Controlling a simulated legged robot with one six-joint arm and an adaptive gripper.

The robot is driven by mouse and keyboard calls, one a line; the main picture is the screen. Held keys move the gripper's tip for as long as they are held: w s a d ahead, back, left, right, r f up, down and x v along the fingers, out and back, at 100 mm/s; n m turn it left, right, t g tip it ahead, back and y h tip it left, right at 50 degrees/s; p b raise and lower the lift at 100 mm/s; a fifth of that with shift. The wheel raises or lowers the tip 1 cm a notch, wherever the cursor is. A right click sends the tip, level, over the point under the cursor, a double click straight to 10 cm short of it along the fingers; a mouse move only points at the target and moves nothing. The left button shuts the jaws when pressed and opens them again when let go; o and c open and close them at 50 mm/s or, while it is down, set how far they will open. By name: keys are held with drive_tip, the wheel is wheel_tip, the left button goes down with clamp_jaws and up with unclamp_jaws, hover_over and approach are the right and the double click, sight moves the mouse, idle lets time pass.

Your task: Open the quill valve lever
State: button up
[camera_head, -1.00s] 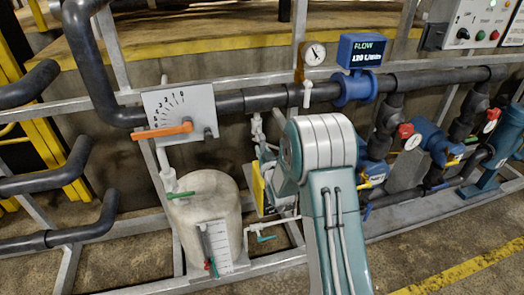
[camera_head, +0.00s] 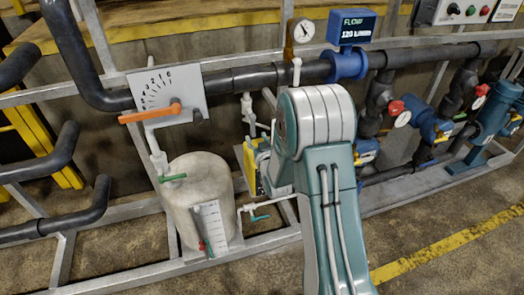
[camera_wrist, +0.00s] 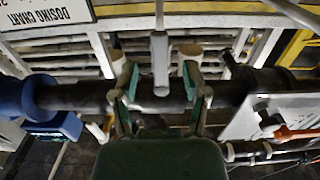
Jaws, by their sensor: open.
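No part is labelled as the quill valve lever. A small pale grey valve handle (camera_head: 297,71) stands upright on the dark pipe beside the gauge. In the wrist view what looks like the same handle (camera_wrist: 160,62) lies in line with the gap between my fingers, with no clear contact. My gripper (camera_wrist: 160,82) is open, its two green-and-grey fingers apart in front of the dark pipe (camera_wrist: 75,97). An orange lever (camera_head: 150,114) points left on a white scale plate (camera_head: 187,82); it also shows in the wrist view (camera_wrist: 295,133). In the head view my gripper is hidden behind my arm.
A blue flow meter (camera_head: 353,26) and a round gauge (camera_head: 303,30) sit by the pipe. A pale tank (camera_head: 185,215) with a green-handled valve stands below. Blue valves with red knobs (camera_head: 396,107) line the right. Floor is clear at the front right.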

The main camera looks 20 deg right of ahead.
drive_tip(key=s, duration=0.7)
drive_tip(key=shift+s, duration=0.3)
drive_tip(key=s+a+r+g, duration=0.2)
drive_tip(key=s+r+g, duration=0.35)
drive_tip(key=r, duration=0.45)
drive_tip(key=s+a+r+g, duration=0.1)
drive_tip(key=s+r+g, duration=0.2)
drive_tip(key=s, duration=0.9)
drive_tip(key=s+a+r+g, duration=0.2)
drive_tip(key=s+r+g, duration=0.1)
drive_tip(key=s, duration=0.9)
drive_tip(key=shift+g, duration=0.45)
